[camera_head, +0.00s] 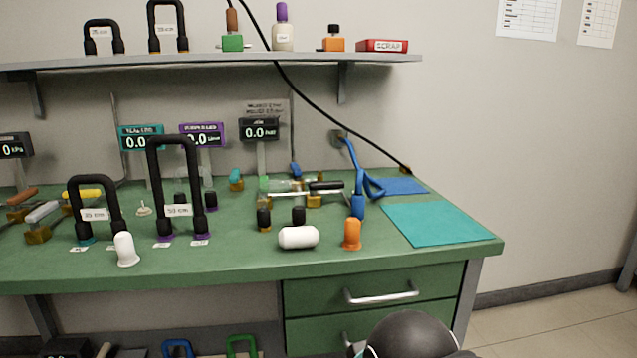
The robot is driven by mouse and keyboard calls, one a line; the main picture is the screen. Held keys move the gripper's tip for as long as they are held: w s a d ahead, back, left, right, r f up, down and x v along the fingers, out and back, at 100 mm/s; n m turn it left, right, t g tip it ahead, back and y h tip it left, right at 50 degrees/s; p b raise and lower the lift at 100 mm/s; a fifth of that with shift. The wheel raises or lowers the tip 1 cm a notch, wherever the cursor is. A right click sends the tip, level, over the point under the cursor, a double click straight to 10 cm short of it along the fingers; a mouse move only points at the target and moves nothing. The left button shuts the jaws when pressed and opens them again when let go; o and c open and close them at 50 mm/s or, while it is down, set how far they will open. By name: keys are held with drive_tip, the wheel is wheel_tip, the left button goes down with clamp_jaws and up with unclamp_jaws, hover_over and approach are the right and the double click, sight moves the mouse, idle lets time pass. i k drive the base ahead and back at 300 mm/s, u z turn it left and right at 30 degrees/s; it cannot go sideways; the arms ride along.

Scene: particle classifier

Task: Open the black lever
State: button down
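The black lever (327,186) is a short black handle on a small brass valve body (314,201), toward the back of the green bench, right of its middle. The handle lies roughly level and points right. A thin pale tube runs close by and partly overlaps the valve. The frame does not clearly show whether the valve is open or closed. My gripper's fingers are not in view. A dark rounded part (410,335), likely of my own arm, shows at the bottom, in front of the drawers and well below the lever.
Blue tubing (351,160) loops right of the lever. Tall black hose loops (175,142) stand left. A teal mat (435,223) leaves free room at right. A shelf (215,62) overhangs behind.

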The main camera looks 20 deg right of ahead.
sight(313, 186)
drive_tip(key=k, duration=0.5)
drive_tip(key=u, duration=1.1)
drive_tip(key=i, duration=1.05)
drive_tip(key=z, duration=1.95)
